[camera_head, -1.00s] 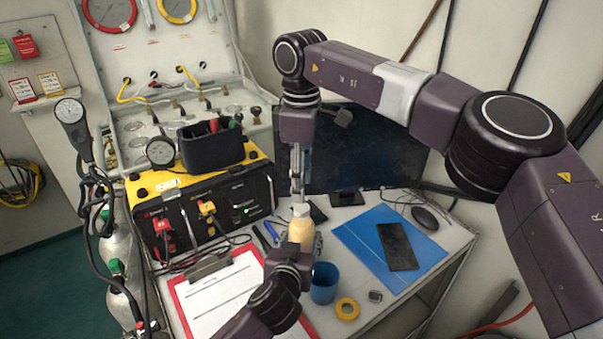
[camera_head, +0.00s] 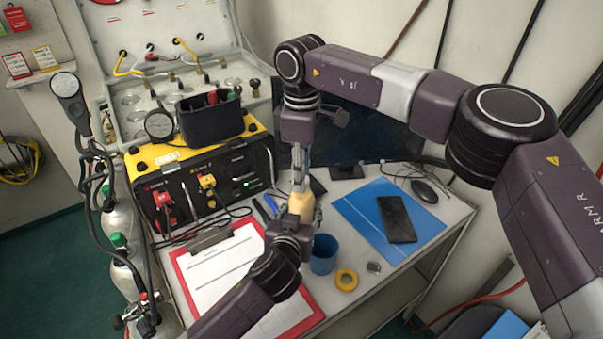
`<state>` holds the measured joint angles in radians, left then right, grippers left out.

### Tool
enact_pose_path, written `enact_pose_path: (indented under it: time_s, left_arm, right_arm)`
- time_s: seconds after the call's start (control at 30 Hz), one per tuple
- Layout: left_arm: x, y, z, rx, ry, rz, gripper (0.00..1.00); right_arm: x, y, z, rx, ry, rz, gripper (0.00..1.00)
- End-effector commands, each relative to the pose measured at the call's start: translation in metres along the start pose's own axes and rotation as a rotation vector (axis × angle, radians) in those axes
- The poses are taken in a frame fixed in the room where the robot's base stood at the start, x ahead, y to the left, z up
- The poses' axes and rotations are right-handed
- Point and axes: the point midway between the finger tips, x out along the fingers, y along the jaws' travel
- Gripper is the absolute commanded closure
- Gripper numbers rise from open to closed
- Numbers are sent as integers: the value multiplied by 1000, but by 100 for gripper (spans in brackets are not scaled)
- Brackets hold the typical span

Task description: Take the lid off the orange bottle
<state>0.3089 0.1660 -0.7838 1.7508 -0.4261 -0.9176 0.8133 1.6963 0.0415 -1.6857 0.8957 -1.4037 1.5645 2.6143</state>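The orange bottle (camera_head: 301,204) is upright near the middle of the work table, pale orange in colour. My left gripper (camera_head: 309,218) is at its body, with dark finger parts showing at its right side. My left wrist hides the bottle's lower part, so I cannot tell whether its base touches the table. My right gripper (camera_head: 299,185) points straight down over the bottle's top, with its fingertips at the lid. The white lid is largely hidden by these fingers. Whether they are closed on it cannot be made out.
A blue cup (camera_head: 323,255) and a yellow tape roll (camera_head: 346,280) stand right of my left wrist. A red clipboard (camera_head: 179,262) lies in front left. A blue folder (camera_head: 350,211) with a black phone (camera_head: 396,219) lies right. A monitor (camera_head: 372,140) stands behind.

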Motion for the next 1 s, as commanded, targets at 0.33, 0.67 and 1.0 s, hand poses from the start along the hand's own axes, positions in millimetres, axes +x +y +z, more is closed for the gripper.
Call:
enact_pose_path:
  time_s: [0.33, 0.67, 1.0]
  left_arm:
    - [0, 0, -3, 0, 5, 1, 100]
    - [0, 0, -2, 0, 5, 1, 100]
    - [0, 0, -2, 0, 5, 2, 100]
  right_arm:
    - [0, 1, 0, -77, 0, 2, 100]
    - [-1, 1, 1, -691, -1, 1, 100]
    - [-2, 2, 1, -1370, -3, 3, 100]
